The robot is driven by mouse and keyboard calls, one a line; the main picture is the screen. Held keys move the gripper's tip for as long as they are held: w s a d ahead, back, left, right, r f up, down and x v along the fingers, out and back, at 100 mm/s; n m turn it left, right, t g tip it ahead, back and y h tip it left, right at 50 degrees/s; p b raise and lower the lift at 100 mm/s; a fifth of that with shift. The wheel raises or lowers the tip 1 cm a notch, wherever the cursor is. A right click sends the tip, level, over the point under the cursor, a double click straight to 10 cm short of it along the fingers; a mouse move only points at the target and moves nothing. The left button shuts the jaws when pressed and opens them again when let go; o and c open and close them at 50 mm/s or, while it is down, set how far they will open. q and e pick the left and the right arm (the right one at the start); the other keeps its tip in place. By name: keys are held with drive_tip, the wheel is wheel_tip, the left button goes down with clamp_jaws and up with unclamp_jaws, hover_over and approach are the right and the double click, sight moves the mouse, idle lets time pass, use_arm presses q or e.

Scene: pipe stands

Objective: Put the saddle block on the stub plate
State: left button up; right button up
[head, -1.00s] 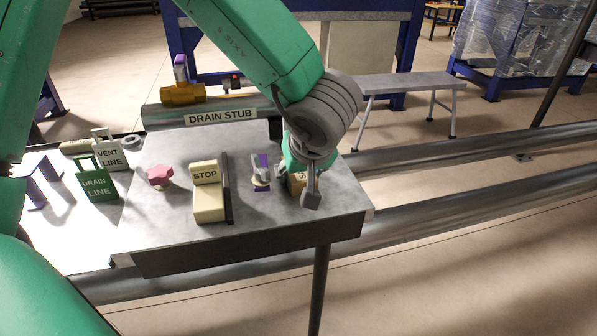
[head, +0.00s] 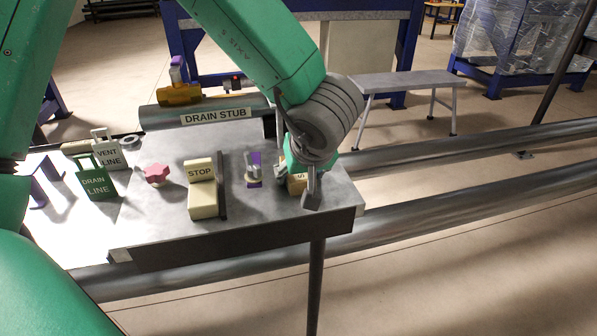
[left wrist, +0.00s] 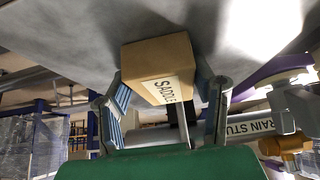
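The saddle block (left wrist: 158,68) is a tan box with a white "SADDLE" label, lying on the grey table top in the left wrist view. In the head view only a small part of the block (head: 297,185) shows beside my fingers. My left gripper (head: 297,184) points down at the table's right end. In the left wrist view its two fingers (left wrist: 165,103) are spread on either side of the block, with a visible gap on the right. My right gripper is out of view.
A cream "STOP" block (head: 202,193), a purple-and-grey clamp (head: 253,170) and a red knob (head: 157,173) stand left of my gripper. Green "DRAIN LINE" (head: 95,184) and white "VENT LINE" (head: 107,156) tags are farther left. Long pipes (head: 440,195) run past the table.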

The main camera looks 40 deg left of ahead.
use_arm(q)
drive_tip(key=shift+s+d+f, duration=0.1)
drive_tip(key=shift+d, duration=0.1)
drive_tip(key=shift+a, duration=0.25)
drive_tip(key=o, duration=0.7)
drive_tip(key=shift+c, duration=0.2)
drive_tip(key=shift+v, duration=3.8)
